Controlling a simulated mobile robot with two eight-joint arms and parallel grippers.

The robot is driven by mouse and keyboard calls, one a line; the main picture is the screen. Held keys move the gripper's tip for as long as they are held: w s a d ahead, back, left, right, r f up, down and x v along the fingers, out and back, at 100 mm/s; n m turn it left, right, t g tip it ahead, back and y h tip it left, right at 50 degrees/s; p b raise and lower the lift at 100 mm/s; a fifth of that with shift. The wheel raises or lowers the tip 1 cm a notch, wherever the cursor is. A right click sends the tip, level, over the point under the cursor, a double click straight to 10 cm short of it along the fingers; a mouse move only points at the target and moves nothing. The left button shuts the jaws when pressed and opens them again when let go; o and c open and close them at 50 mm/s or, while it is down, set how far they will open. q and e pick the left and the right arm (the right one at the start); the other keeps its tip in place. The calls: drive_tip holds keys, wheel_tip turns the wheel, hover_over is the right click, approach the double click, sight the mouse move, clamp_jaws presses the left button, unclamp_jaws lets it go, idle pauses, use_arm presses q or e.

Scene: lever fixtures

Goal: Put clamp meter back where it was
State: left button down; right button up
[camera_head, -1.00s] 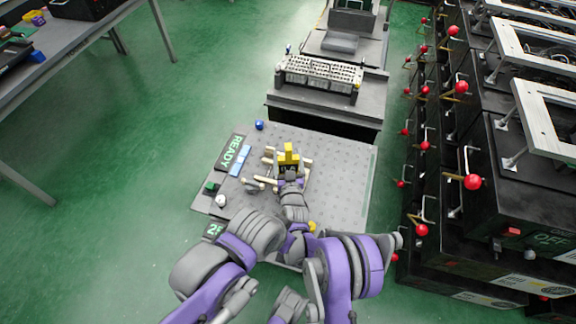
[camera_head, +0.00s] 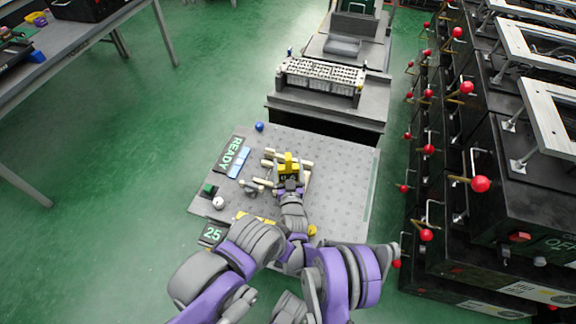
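A small yellow object (camera_head: 287,160), which looks like the clamp meter, is at the tip of my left gripper (camera_head: 288,180), over the middle of the grey perforated board (camera_head: 340,185). The gripper seems shut on it, but the fingers are small and partly hidden. Pale bars of a fixture (camera_head: 270,158) stick out on both sides of the yellow object. I cannot tell whether the object touches the board. My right arm is folded at the lower right, and its gripper does not show.
A READY sign (camera_head: 230,155), blue panel (camera_head: 239,162), blue ball (camera_head: 259,127), white knob (camera_head: 218,203) and display reading 25 (camera_head: 212,234) line the board's left side. A yellow piece (camera_head: 262,219) lies near its front edge. Black cabinets with red-knobbed levers (camera_head: 480,184) stand at right.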

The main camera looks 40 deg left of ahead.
drive_tip(key=shift+o, duration=0.7)
drive_tip(key=shift+d+f, duration=0.1)
drive_tip(key=shift+f, duration=0.6)
drive_tip(key=shift+r, duration=0.1)
drive_tip(key=shift+r+p, duration=0.25)
drive_tip(key=shift+p, duration=0.05)
drive_tip(key=shift+s+r+p, duration=0.1)
drive_tip(key=shift+r+p, duration=0.15)
drive_tip(key=shift+p, duration=0.05)
drive_tip(key=v, duration=0.9)
drive_tip(key=shift+s+d+r+p, duration=0.15)
drive_tip(key=shift+s+d+p, duration=0.1)
drive_tip(key=shift+d+p, duration=0.05)
drive_tip(key=shift+s+d+b, duration=0.35)
drive_tip(key=shift+s+b, duration=0.1)
drive_tip(key=shift+b, duration=0.8)
drive_tip(key=shift+s+d+b, duration=0.2)
drive_tip(key=shift+s+b, duration=0.05)
drive_tip(key=shift+b, duration=0.05)
